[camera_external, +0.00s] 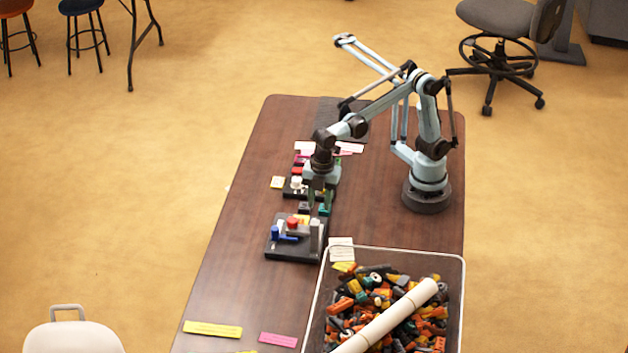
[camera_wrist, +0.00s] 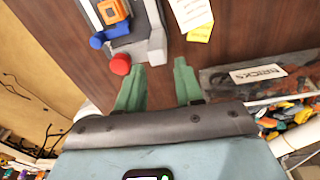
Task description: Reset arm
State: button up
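My gripper (camera_external: 317,204) is at the end of my arm, low over the left side of the brown table (camera_external: 240,240). In the wrist view its two green fingers (camera_wrist: 160,80) are spread apart, with bare tabletop between them and nothing held. A dark block stand (camera_external: 270,252) is in front of the gripper in the external view. It carries a red knob, a blue piece and a grey post. In the wrist view the red knob (camera_wrist: 120,64) is close beside the left fingertip; I cannot tell whether they touch.
A clear bin (camera_external: 463,300) of coloured parts, with a white roll (camera_external: 395,318) across it, stands at the front right. Yellow (camera_external: 212,329) and pink (camera_external: 278,340) strips lie at the front left. A smaller stand (camera_external: 292,193) is beside the gripper. The left table edge is mostly clear.

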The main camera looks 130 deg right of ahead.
jog(key=s+f+m+t, duration=0.3)
jog(key=s+m+t, duration=0.3)
jog(key=s, duration=0.7)
jog(key=shift+s+d+f+m, duration=0.25)
jog(key=shift+f+m, duration=0.1)
jog(key=shift+m, duration=0.65)
